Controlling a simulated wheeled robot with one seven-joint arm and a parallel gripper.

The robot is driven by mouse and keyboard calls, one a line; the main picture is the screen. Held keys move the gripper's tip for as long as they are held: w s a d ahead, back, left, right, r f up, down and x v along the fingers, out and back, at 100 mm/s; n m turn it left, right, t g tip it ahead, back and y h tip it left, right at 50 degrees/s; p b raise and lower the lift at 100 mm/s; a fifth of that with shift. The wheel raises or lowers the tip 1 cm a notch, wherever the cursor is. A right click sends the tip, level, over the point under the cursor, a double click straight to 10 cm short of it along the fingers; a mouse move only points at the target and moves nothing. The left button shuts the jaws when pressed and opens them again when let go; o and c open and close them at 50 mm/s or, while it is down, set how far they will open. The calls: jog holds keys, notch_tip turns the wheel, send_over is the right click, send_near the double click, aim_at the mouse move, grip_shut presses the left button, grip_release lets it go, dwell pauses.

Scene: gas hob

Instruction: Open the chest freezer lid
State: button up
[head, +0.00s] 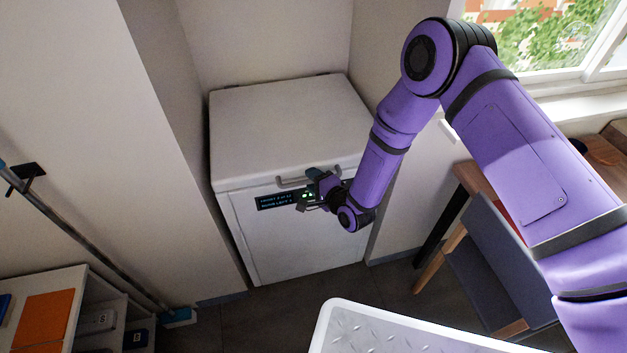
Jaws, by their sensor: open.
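The white chest freezer (300,235) stands in a wall recess at the centre of the head view. Its lid (285,125) lies flat and looks closed. A grey bar handle (290,181) runs along the lid's front edge, and its right part is partly hidden by my gripper. A dark display panel (270,201) sits on the front face just below the handle. My gripper (307,190) is at the front of the freezer, by the middle of the handle. It is open. I cannot tell whether its fingers touch the handle or surround it.
Walls stand close on both sides of the freezer. A blue-grey chair (500,260) and a wooden desk (474,180) are at the right. A white shelf unit (95,285) with an orange item (45,318) is at the lower left. Dark floor (270,313) is clear before the freezer.

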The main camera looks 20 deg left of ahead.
grip_shut()
